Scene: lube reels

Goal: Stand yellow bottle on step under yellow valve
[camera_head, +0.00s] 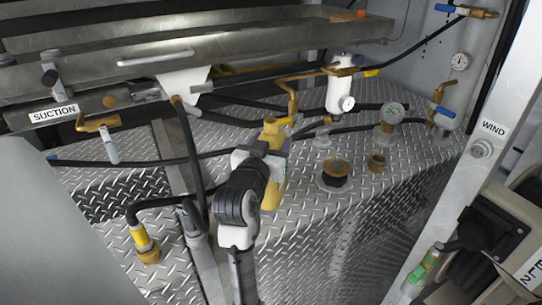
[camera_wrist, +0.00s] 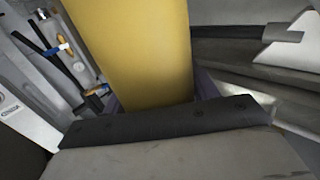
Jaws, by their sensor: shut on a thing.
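The yellow bottle (camera_head: 273,133) is upright or nearly so in front of the diamond-plate step (camera_head: 318,212) in the head view. My gripper (camera_head: 262,160) is shut on it; the arm hides part of its body. In the wrist view the bottle (camera_wrist: 135,45) fills the middle, between the jaws, and a dark finger edge (camera_wrist: 170,118) crosses below it. A valve with a small yellow handle (camera_head: 371,73) sits beside the white filter housing (camera_head: 340,94), up and to the right of the bottle.
A round capped port (camera_head: 336,171) and a smaller brass fitting (camera_head: 377,163) stand on the plate right of the bottle. Black hoses (camera_head: 187,150) run behind and left. A steel shelf (camera_head: 200,45) overhangs the back.

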